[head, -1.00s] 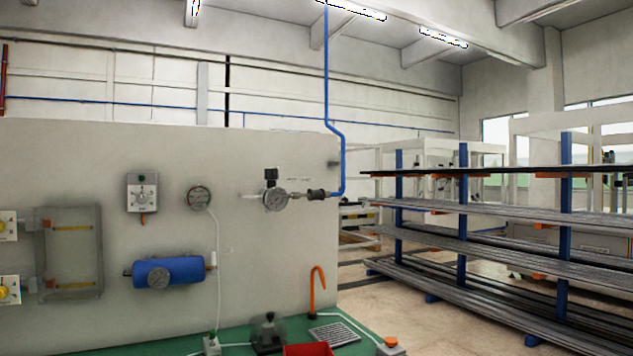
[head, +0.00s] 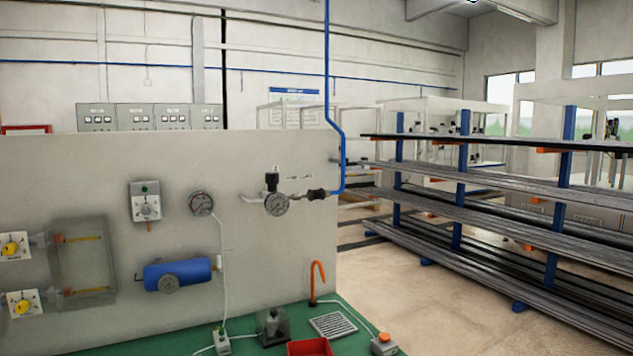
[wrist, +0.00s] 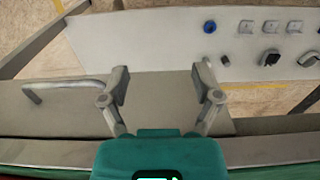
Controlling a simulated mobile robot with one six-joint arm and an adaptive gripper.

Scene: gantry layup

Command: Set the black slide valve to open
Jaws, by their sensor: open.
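In the head view, a small black sleeve-like fitting (head: 316,195), which looks like the black slide valve, sits on the pipe at the right of the grey panel (head: 120,165). It lies between a round gauge (head: 276,204) and the blue pipe (head: 341,160). Its setting is too small to read. My gripper (wrist: 162,84) shows only in the wrist view. Its two fingers are wide apart with nothing between them. The valve cannot be made out in the wrist view.
A blue cylinder (head: 180,273), a grey switch box (head: 146,203) and yellow-knobbed valves are on the panel. A pipe rack (head: 460,205) stands at the right beyond open floor.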

